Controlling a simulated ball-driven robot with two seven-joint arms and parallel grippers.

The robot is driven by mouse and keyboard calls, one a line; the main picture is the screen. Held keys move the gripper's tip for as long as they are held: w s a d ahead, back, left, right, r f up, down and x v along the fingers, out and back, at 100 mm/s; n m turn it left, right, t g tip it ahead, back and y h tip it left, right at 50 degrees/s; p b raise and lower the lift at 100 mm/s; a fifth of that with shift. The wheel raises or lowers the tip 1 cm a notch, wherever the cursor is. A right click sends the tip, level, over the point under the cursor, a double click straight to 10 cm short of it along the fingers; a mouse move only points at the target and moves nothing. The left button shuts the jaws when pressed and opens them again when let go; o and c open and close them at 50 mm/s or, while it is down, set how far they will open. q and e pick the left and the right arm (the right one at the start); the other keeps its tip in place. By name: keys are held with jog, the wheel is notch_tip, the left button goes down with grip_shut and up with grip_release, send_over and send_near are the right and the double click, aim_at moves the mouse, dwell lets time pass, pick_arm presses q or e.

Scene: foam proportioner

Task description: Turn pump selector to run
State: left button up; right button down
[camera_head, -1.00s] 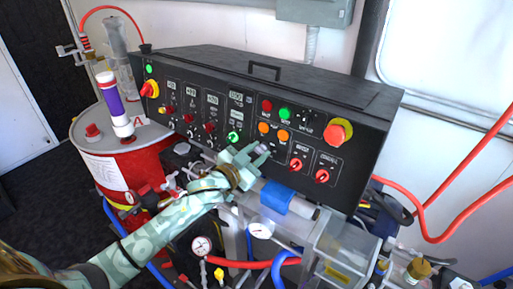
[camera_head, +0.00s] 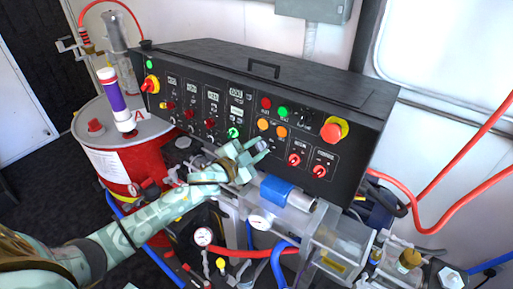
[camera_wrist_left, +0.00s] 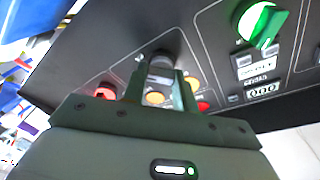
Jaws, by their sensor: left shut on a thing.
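A black sloped control panel (camera_head: 215,92) carries knobs, lamps and small displays. My left gripper (camera_head: 258,149) is at the lower middle of its face, beneath two orange buttons. In the left wrist view its fingers (camera_wrist_left: 160,82) are shut on a dark grey selector knob (camera_wrist_left: 160,60), which stands out from the panel. In the head view the fingers mostly hide this knob, and its label and pointer cannot be read. A green selector knob (camera_head: 233,132) is left of the gripper; it also shows at the upper right of the wrist view (camera_wrist_left: 262,22). My right gripper is not in view.
Two red knobs (camera_head: 294,160) and a red-yellow emergency stop (camera_head: 334,130) are right of the gripper. A blue-banded cylinder (camera_head: 276,189), gauges (camera_head: 203,237) and hoses lie below. A red drum (camera_head: 140,163) with a purple-white tube stands left.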

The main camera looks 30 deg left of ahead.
pick_arm(q)
jog(key=o, duration=1)
jog(key=v, duration=1.6)
jog(key=shift+s, duration=0.2)
jog(key=shift+a, duration=0.1)
